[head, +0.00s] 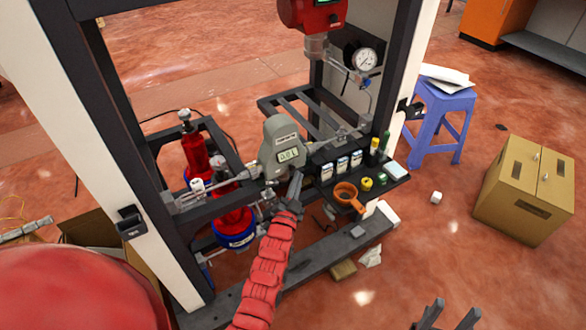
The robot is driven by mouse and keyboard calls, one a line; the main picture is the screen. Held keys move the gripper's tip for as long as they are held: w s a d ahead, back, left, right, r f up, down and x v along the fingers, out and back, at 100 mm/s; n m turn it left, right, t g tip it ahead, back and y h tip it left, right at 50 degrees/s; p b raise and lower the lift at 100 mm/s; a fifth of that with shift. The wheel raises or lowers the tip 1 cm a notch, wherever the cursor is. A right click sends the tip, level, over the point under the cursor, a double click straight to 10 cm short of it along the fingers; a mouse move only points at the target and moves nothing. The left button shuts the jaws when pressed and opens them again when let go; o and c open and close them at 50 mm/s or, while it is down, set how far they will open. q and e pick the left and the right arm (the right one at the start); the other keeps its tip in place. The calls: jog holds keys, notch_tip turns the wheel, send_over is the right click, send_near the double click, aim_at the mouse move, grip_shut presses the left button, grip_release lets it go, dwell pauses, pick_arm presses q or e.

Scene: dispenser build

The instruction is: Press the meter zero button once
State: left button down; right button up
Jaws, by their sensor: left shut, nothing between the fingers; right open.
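The meter (276,135) is a grey-green housing with a small display (288,155), mounted on a horizontal pipe in the middle of the dispenser frame. The display seems to read 0.0 L, but the digits are small. I cannot make out the zero button; it may be too small or hidden. My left gripper (297,178) is shut and empty, with its tips just below the display at the meter's lower right. I cannot tell whether they touch the meter. My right gripper (445,316) is open and empty at the bottom edge, far from the meter.
Red cylinders (195,150) stand left. A pressure gauge (364,59) hangs at the upper right. A blue stool (440,115) and cardboard box (527,190) stand on the floor at right.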

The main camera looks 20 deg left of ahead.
pick_arm(q)
jog(key=shift+d, duration=0.1)
jog(key=shift+s+d+p, duration=0.35)
jog(key=shift+s+d, duration=0.45)
jog(key=shift+d, duration=0.15)
jog(key=shift+s+d+p, duration=0.35)
jog(key=shift+s+d, duration=0.4)
jog(key=shift+d, duration=0.2)
